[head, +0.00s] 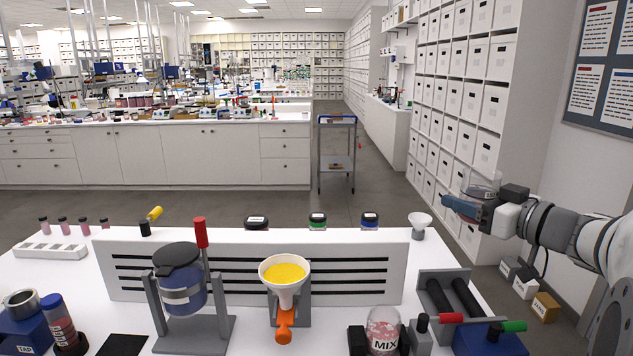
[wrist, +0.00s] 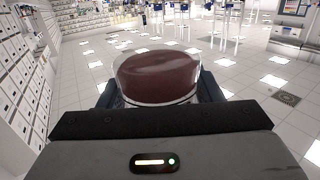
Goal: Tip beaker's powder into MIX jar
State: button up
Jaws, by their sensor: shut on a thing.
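My gripper (head: 466,207) is at the right of the head view, raised to the right of the white bench. It is shut on a clear beaker (head: 482,182). In the wrist view the beaker (wrist: 160,78) sits between the blue jaws, and dark maroon powder shows inside it. The MIX jar (head: 384,336) is at the front edge of the head view, a clear jar labelled MIX with pinkish contents, between black blocks. Its lower part is cut off by the frame. The beaker is well apart from the jar, above and to its right.
Left of the MIX jar stands a funnel with yellow powder (head: 285,274) above an orange handle. A lidded blue vessel (head: 178,283) is in a grey stand. A slotted white panel (head: 130,268) runs behind. A roller stand (head: 446,284) and a blue block with red and green handles (head: 490,341) are right of the jar.

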notch_tip(320, 180, up, 20)
jog(key=p, duration=1.8)
jog(key=shift+s+f, duration=0.1)
